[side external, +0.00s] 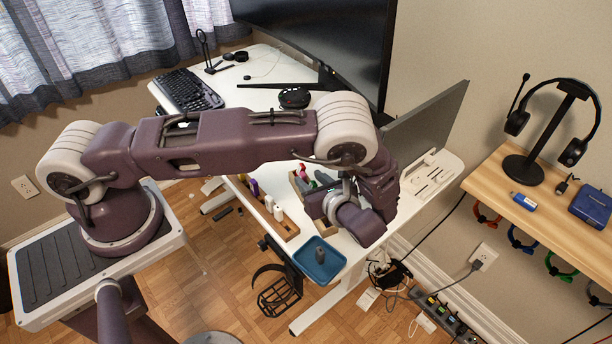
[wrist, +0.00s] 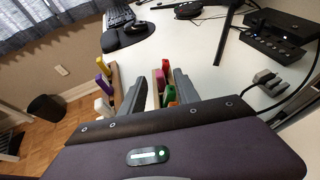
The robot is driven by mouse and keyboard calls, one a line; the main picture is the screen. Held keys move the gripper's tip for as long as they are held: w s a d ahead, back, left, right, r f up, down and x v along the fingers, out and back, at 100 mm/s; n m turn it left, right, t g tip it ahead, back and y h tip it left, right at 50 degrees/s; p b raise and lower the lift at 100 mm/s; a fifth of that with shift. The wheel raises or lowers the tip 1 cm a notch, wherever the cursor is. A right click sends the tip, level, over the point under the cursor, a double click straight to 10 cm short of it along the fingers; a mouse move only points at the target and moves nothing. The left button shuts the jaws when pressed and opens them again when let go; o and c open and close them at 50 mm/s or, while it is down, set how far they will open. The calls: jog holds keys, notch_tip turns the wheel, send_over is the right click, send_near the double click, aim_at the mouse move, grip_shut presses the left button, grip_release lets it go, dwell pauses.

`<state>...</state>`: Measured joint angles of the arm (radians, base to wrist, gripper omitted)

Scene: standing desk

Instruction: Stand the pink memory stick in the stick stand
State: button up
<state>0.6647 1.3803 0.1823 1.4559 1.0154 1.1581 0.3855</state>
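In the wrist view, a pink stick (wrist: 160,82) stands between my finger lines with a red one (wrist: 166,65), a green one (wrist: 168,94) and an orange-red one nearer. They are at a wooden holder (wrist: 155,99). A second wooden holder (wrist: 117,82) to the left carries yellow, purple and white sticks; it also shows in the side view (side external: 290,234). I cannot tell for certain which holder is the stick stand. My gripper (wrist: 160,77) is open, its two grey fingers apart with nothing visibly clamped. In the side view my gripper (side external: 318,184) is partly hidden by my wrist, low over the right holder.
A blue tray (side external: 335,264) with a grey object sits at the desk's front corner. A keyboard (side external: 189,90), monitor (side external: 330,40) and round black device (side external: 294,98) lie farther back. A dark box with cables (wrist: 275,42) stands at right in the wrist view.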

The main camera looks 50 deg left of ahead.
jog(key=v, duration=0.3)
jog(key=shift+s+d+r, duration=0.1)
jog(key=shift+d+r, duration=0.05)
jog(key=shift+d, duration=0.2)
jog(key=s+a+r+n+g+h, duration=0.1)
jog(key=s+r+n+h, duration=0.25)
jog(key=r, duration=0.35)
jog(key=s+r+n+g+h, duration=0.1)
jog(key=s+r+n+h, duration=0.1)
jog(key=r+n, duration=0.45)
jog(key=s+a+r+n+g+h, duration=0.1)
jog(key=s+r+n+g+h, duration=0.1)
jog(key=r, duration=0.7)
jog(key=s+d+r+n+t+h, duration=0.1)
jog(key=s+r+n+t+h, duration=0.1)
jog(key=s, duration=0.5)
jog(key=s+d+r+n+t+h, duration=0.1)
jog(key=s+r+n+t+h, duration=0.2)
jog(key=s+r+n, duration=0.3)
jog(key=shift+s+r+n+t+h, duration=0.4)
jog(key=shift+s+n+t, duration=0.1)
jog(key=shift+s, duration=0.65)
